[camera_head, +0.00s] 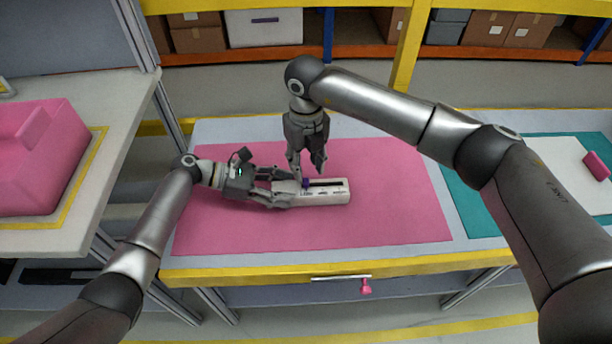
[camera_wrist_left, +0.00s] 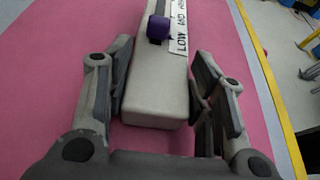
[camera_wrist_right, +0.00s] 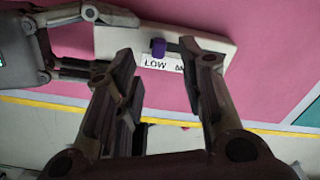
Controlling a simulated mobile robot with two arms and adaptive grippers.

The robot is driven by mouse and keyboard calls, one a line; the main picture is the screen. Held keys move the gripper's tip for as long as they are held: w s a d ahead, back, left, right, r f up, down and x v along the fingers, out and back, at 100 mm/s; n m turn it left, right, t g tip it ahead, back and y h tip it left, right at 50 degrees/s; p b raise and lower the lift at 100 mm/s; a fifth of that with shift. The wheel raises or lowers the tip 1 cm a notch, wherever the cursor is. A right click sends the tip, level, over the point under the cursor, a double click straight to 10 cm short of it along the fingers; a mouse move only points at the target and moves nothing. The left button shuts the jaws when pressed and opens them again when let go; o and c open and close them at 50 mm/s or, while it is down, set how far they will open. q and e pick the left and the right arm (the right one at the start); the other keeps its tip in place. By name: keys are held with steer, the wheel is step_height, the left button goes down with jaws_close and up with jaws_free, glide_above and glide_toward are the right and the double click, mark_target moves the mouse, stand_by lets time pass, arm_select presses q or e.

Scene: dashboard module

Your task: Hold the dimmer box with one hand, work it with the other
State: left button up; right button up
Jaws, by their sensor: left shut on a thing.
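The dimmer box (camera_head: 335,196) is a long white box lying on the pink mat, with a dark slot along its top. A purple slider knob (camera_head: 305,183) sits at the slot's left end, beside the word LOW on the label (camera_wrist_right: 155,63). My left gripper (camera_head: 281,191) is shut on the left end of the dimmer box, one finger along each side; the box also shows between its fingers in the left wrist view (camera_wrist_left: 152,95). My right gripper (camera_head: 307,171) points down, open, just above the knob. In the right wrist view the knob (camera_wrist_right: 158,46) shows between its fingers; contact is not visible.
The pink mat (camera_head: 400,210) is clear around the box. A teal mat with a white panel (camera_head: 540,185) lies at the right. A small pink knob (camera_head: 366,287) hangs at the table's front edge.

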mark_target(306, 180)
steer(key=shift+f, duration=2.65)
